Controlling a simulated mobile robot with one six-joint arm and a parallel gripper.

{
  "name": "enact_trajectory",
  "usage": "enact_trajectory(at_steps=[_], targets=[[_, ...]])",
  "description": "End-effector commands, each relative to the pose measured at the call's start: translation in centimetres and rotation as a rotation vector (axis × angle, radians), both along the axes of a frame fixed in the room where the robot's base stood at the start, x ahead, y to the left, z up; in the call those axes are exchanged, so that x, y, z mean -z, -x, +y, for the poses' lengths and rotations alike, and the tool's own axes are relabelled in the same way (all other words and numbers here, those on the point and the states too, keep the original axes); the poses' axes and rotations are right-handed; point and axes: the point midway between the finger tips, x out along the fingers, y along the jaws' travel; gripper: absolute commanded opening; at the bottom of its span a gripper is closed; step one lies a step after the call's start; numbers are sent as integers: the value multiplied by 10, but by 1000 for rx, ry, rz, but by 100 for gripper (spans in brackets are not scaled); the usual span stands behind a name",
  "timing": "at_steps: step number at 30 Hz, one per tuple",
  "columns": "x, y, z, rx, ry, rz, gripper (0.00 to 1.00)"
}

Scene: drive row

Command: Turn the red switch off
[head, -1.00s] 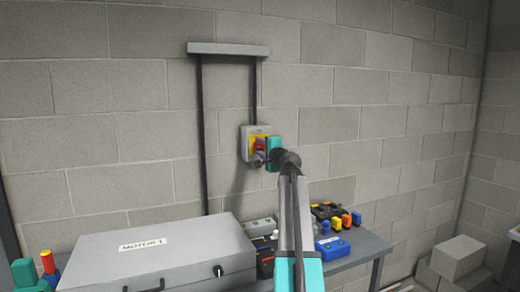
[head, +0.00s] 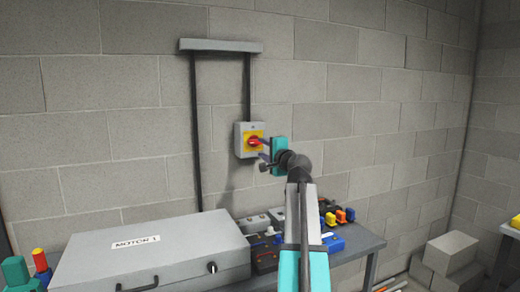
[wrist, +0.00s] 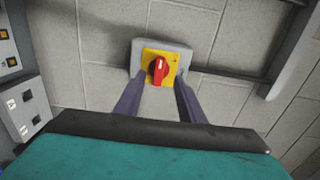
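The red switch (head: 254,142) is a rotary knob on a yellow plate, on a grey box (head: 242,152) fixed to the block wall. In the head view its handle lies roughly horizontal. In the wrist view the red switch (wrist: 159,70) shows a white mark along its handle, which runs roughly up and down in that turned picture. My gripper (head: 263,148) is just off the box, to its right in the head view. In the wrist view its two dark fingers (wrist: 157,98) are apart, with nothing between them, on either side of the knob and short of it.
A grey case (head: 190,232) labelled MOTOR 1 lies on the bench below, with a small black knob on its front. Small coloured devices (head: 340,217) stand beside it. A cable runs from the box up to a grey rail (head: 220,46). Concrete blocks (head: 450,252) are at the right.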

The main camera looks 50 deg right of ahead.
Motion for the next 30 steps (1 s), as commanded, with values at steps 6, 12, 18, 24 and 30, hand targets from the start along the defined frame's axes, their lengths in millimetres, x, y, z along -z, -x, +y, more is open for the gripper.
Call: enact_trajectory(at_steps=[6, 12, 18, 24, 30], targets=[[1, 26, 11, 1, 0, -1, 36], [0, 40, 16, 1, 0, -1, 36], [0, 44, 18, 0, 0, -1, 36], [-1, 44, 18, 0, 0, -1, 36], [0, 44, 18, 0, 1, -1, 36]])
